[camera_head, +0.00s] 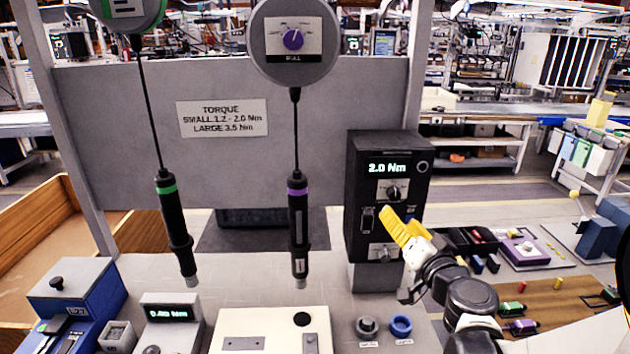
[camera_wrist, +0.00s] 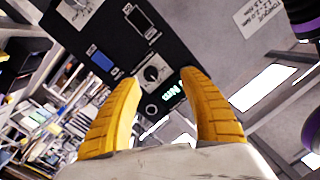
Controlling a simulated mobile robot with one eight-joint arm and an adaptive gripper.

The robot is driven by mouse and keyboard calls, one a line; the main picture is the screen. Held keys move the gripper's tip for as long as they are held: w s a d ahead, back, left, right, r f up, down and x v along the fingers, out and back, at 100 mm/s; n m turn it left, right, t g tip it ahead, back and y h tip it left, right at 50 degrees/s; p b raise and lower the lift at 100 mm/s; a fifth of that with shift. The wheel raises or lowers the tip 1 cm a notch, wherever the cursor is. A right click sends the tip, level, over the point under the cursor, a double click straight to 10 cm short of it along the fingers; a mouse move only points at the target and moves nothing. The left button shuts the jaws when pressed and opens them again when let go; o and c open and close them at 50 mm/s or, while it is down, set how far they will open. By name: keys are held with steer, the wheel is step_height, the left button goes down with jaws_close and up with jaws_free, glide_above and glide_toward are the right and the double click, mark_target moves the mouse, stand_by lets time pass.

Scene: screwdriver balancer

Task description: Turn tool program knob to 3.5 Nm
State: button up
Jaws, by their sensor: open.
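The black tool controller (camera_head: 362,160) stands upright at right centre, its lit display (camera_head: 387,168) reading 2.0 Nm. The program knob (camera_head: 393,192), round and dark on a pale plate, sits just below the display. In the wrist view the knob (camera_wrist: 152,73) lies between the fingertips, beside the tilted display (camera_wrist: 172,93). My gripper (camera_head: 390,219) has yellow fingers and is in front of the controller, below and near the knob. In the wrist view the gripper (camera_wrist: 160,78) is open and empty, facing the panel. Whether the fingers touch the knob cannot be told.
A second knob (camera_head: 383,252) and a switch (camera_head: 367,219) are lower on the controller. Two screwdrivers, green-ringed (camera_head: 172,220) and purple-ringed (camera_head: 298,225), hang to the left. A sign (camera_head: 222,118) lists torques, with LARGE 3.5 Nm. Blue (camera_head: 401,326) and grey (camera_head: 367,327) rings sit on the table.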

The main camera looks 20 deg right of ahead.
mark_target(396, 196)
steer(key=shift+m+h, duration=0.5)
steer(key=shift+h, duration=0.1)
steer(key=x, duration=0.3)
steer(key=d+b+x, duration=0.1)
steer(key=x, duration=0.3)
steer(key=d+b+x, duration=0.1)
steer(key=x, duration=0.2)
steer(key=shift+w+d+r, duration=0.1)
steer(key=shift+d+r, duration=0.05)
steer(key=shift+d, duration=0.2)
steer(key=shift+c, duration=0.5)
jaws_close()
